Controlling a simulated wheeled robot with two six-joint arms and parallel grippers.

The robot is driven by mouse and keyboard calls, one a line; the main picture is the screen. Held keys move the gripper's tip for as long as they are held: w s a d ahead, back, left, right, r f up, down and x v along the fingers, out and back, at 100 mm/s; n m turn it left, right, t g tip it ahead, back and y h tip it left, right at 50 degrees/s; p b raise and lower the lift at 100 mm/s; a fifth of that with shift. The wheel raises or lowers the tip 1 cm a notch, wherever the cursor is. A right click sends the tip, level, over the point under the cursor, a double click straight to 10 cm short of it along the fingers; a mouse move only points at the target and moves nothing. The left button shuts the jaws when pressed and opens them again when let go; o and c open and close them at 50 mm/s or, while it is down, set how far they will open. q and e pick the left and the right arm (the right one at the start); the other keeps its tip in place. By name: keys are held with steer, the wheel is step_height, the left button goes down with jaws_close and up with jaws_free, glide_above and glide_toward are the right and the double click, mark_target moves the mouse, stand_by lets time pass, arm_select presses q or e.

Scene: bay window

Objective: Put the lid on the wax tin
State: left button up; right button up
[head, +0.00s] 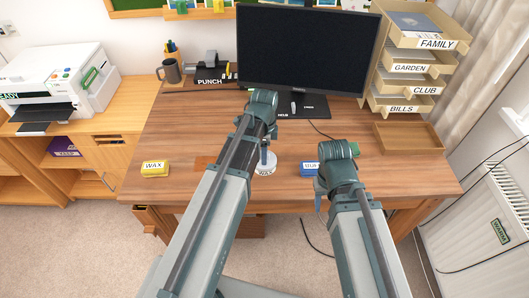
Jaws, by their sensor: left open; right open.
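A small round pale tin labelled WAX (265,171) stands near the front edge of the wooden desk (230,185). My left gripper (267,153) is open and points down right over this tin, partly hiding its top. I cannot tell whether the jaws touch it, or make out a separate lid. A yellow box, also labelled WAX (155,168), lies at the left of the desk. My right gripper (320,196) is open near the front edge, mostly hidden by its own arm.
A blue labelled box (308,169) lies just left of my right arm. A reddish-brown flat square (204,162) lies left of the tin. A monitor (305,50), a mug (171,71), letter trays (415,65) and an empty wooden tray (408,138) stand further back.

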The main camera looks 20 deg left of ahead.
arm_select(q)
steer(key=shift+r+p, duration=3.4)
steer(key=shift+r, duration=0.1)
steer(key=s+d+n+y, duration=0.1)
steer(key=s+d+n, duration=0.9)
steer(key=s, duration=0.4)
steer(key=shift+s+d+n, duration=0.15)
steer(key=shift+d+n, duration=0.1)
steer(key=shift+n, duration=0.65)
